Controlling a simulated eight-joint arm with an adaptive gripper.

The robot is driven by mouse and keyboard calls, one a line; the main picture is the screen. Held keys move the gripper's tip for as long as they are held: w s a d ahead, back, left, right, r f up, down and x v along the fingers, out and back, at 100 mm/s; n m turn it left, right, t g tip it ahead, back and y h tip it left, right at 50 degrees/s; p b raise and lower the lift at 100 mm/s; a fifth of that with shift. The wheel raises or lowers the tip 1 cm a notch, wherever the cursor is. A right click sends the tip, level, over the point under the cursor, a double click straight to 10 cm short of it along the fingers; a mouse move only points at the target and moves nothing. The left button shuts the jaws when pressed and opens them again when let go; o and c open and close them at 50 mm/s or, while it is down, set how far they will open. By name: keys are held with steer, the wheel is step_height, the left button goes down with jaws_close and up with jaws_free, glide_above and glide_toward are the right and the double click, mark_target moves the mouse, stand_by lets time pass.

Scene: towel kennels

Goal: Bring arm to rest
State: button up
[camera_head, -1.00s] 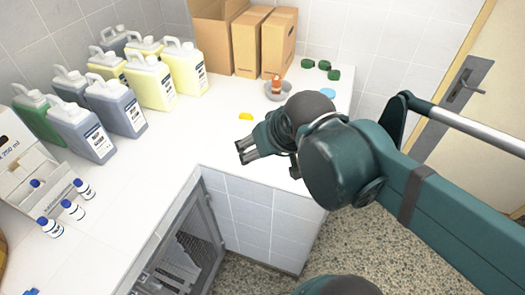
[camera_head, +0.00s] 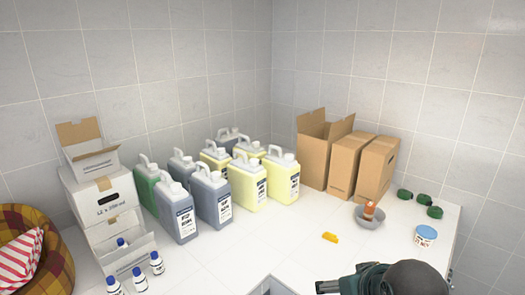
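My gripper (camera_head: 328,286) shows at the bottom edge of the head view, right of the middle, pointing left. Only its upper side and part of my arm behind it are in the picture. It is over or in front of the near edge of the white counter (camera_head: 290,240). I cannot make out the gap between its fingers, and no object shows in it.
Jugs (camera_head: 210,197) of several colours stand at the counter's back. Brown cartons (camera_head: 345,162) stand right of them. A grey bowl (camera_head: 370,220), a white-blue tub (camera_head: 425,237) and a yellow item (camera_head: 330,237) lie near my arm. White boxes (camera_head: 105,195) and bottles (camera_head: 139,279) stand left.

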step_height(320, 180, down, 6)
steer(key=b, duration=0.5)
steer(key=shift+f, duration=0.2)
stand_by(0.8)
